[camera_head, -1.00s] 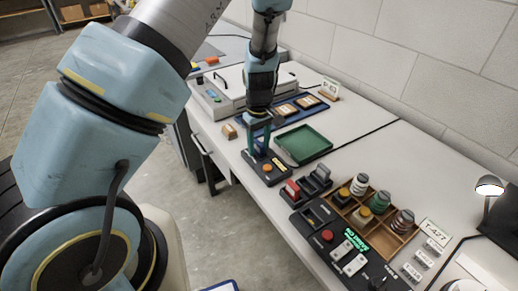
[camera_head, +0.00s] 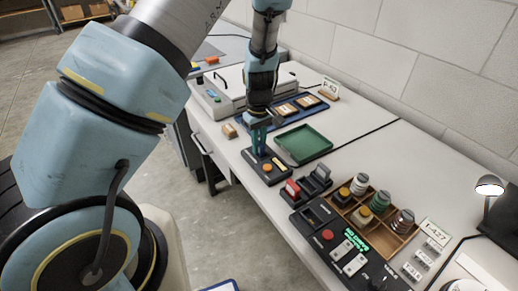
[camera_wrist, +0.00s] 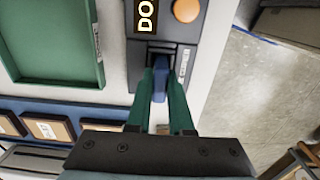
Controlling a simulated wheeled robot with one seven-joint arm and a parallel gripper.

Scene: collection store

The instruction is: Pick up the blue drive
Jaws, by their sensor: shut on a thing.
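The blue drive (camera_wrist: 160,84) shows in the wrist view between the two green fingers of my gripper (camera_wrist: 160,78). Its far end meets the slot of a black dock (camera_wrist: 180,55), which has an orange button and a lit label. I cannot tell whether the drive is still seated in the slot. In the head view my gripper (camera_head: 259,140) points down at the far end of the dock (camera_head: 266,167), and its fingers are shut on the drive. The fingers hide most of the drive there.
A green tray (camera_head: 303,144) lies right beside the dock. A black control panel (camera_head: 328,236) is in front. A small cardboard block (camera_head: 229,130) sits left of my gripper.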

